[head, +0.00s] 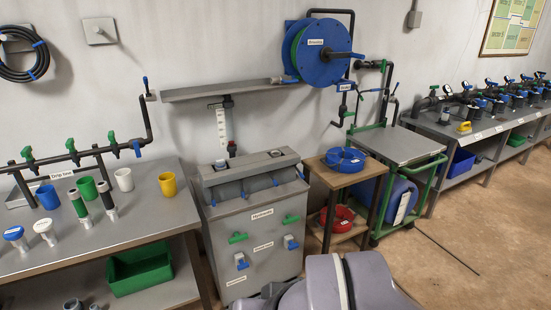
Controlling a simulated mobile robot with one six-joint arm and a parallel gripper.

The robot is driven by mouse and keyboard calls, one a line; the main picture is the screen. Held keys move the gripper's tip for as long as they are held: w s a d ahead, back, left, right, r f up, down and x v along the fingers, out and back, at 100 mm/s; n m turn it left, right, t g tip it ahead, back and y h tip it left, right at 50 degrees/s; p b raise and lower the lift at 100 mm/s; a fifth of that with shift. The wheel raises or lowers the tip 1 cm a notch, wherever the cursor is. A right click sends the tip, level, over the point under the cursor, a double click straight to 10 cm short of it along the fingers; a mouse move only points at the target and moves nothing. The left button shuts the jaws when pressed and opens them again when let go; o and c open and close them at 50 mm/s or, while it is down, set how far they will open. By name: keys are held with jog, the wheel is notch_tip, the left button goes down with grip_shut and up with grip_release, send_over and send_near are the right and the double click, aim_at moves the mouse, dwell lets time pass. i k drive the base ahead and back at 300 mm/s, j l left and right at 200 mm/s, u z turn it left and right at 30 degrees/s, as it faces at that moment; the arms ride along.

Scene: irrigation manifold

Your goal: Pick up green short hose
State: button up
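I cannot make out a separate green short hose in the head view. A strip of green hose (297,48) shows at the left edge of the blue hose reel (325,55) on the wall; its length cannot be told. A blue coiled hose (344,160) lies on top of the small wooden stand (335,178), and a red coiled hose (337,217) lies on its lower shelf. My gripper is not in view; grey rounded parts at the bottom edge appear to be my own body.
The left bench (120,220) carries cups and valve pipes, with a green bin (140,270) below. A grey cabinet (262,235) stands beside the stand. A green-framed cart (400,148) and a long right bench (470,130) follow. Open floor (470,240) lies at right, with a thin dark rod (447,252).

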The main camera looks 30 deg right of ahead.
aim_at(84, 216)
jog(key=i+j, duration=0.4)
jog(key=j, duration=0.15)
jog(key=i+j, duration=0.8)
jog(key=j, duration=0.25)
jog(key=i+j, duration=0.35)
jog(key=j, duration=0.15)
jog(key=i+j, duration=0.4)
jog(key=j, duration=0.15)
jog(key=i+z, duration=0.05)
